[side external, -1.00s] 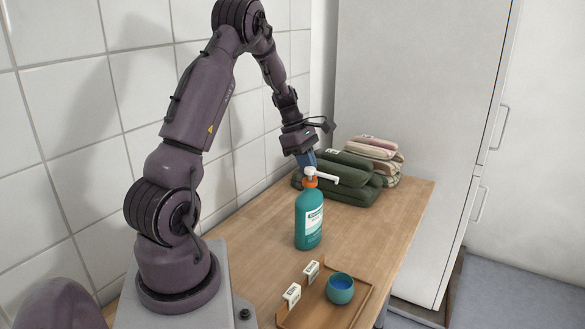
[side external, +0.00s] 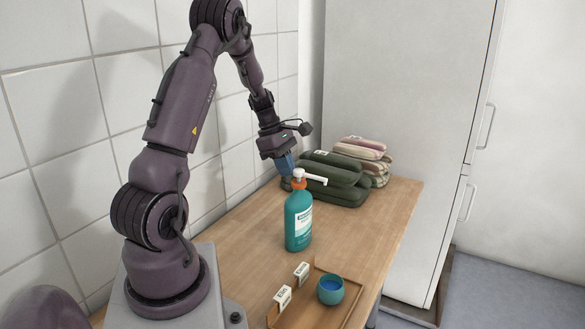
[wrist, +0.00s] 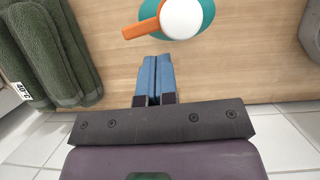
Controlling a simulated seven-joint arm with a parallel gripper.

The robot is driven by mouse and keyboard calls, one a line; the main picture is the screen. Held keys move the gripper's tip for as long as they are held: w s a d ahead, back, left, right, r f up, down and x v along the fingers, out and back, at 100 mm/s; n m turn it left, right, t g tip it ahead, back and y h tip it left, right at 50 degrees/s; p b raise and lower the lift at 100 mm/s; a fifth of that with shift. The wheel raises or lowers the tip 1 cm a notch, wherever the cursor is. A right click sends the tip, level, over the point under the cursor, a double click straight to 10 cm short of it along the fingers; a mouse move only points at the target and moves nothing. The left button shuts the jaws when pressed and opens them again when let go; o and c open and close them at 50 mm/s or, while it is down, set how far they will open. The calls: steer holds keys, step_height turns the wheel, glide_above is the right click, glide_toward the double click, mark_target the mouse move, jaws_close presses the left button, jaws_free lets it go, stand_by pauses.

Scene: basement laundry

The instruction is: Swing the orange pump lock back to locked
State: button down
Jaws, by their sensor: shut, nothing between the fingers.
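The teal pump bottle (side external: 298,228) stands upright on the wooden table. Its white pump head (side external: 300,174) has a spout pointing right in the side view. The orange lock (side external: 298,184) sits as a collar just under the head. In the wrist view the orange lock's lever (wrist: 140,28) sticks out left of the round white head (wrist: 181,17), with teal bottle around it. My gripper (side external: 287,168) is shut and empty, its blue fingers pointing down beside the pump head. In the wrist view the closed fingertips (wrist: 155,58) lie just below the lever and head, apart from them.
Folded dark green towels (side external: 330,188) lie behind the bottle, with striped cloths (side external: 365,150) further back. In front are a wooden tray (side external: 345,312), a teal cup (side external: 330,290) and two small white labelled cards (side external: 301,272). A tiled wall runs along the left.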

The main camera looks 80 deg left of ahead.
steer(key=s+v, duration=0.2)
steer(key=v, duration=0.8)
steer(key=shift+a, duration=0.35)
steer(key=d+r+m+y, duration=0.1)
steer(key=d+r+m, duration=0.1)
steer(key=d+m, duration=0.7)
steer(key=s+d+r+m+t+y, duration=0.1)
steer(key=d+r+m, duration=0.2)
steer(key=d+m, duration=0.6)
steer(key=s+d+r+m+t+y, duration=0.1)
steer(key=d+r+m, duration=0.1)
steer(key=d+m, duration=0.7)
steer(key=d, duration=0.7)
steer(key=shift+d+r+m, duration=0.25)
steer(key=shift+r+m, duration=0.05)
steer(key=shift+r, duration=0.05)
steer(key=shift+s, duration=0.1)
